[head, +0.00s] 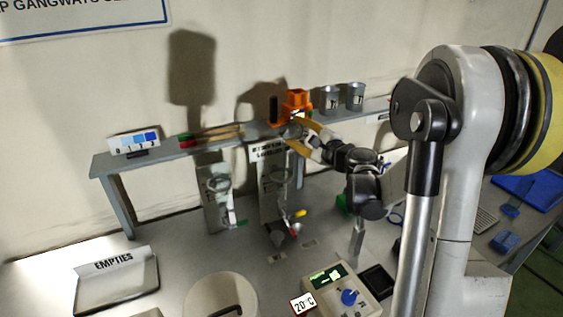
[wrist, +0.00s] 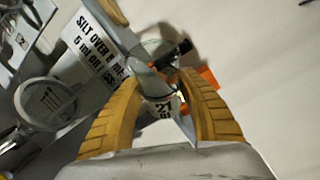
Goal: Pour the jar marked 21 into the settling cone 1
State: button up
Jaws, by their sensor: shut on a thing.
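The jar marked 21 (wrist: 163,107) sits between the yellow fingers of my gripper (wrist: 162,92) in the wrist view; its label faces the camera. In the head view my gripper (head: 297,136) is shut on the jar (head: 290,131) at the shelf edge, just below an orange holder. A grey upright stand with a ring (head: 272,182) is below and left of the gripper. A second stand with a ring (head: 217,182) is farther left. In the wrist view a ring with marks (wrist: 48,103) is left of the gripper. I cannot tell which stand carries cone 1.
Below are an EMPTIES tray (head: 117,281), a round lid (head: 220,298) and a control box (head: 342,290). A sign (wrist: 92,50) hangs beside the gripper.

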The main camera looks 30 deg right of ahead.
jog(key=shift+f+n+t+b, duration=0.3)
jog(key=shift+n+b, duration=0.2)
jog(key=shift+n, duration=0.1)
dwell(1.0)
jog(key=shift+s+a+r+n+t+b, duration=0.3)
jog(key=shift+s+a+r+n+b, duration=0.25)
jog(key=shift+n, duration=0.25)
dwell(1.2)
jog(key=shift+a+r+n+t+y+b, duration=0.15)
jog(key=shift+r+n+t+b, duration=0.1)
jog(key=shift+n, duration=0.3)
jog(key=shift+a+r+n+t+y+b, duration=0.15)
jog(key=shift+n+b, duration=0.1)
jog(key=shift+n, duration=0.3)
dwell(1.1)
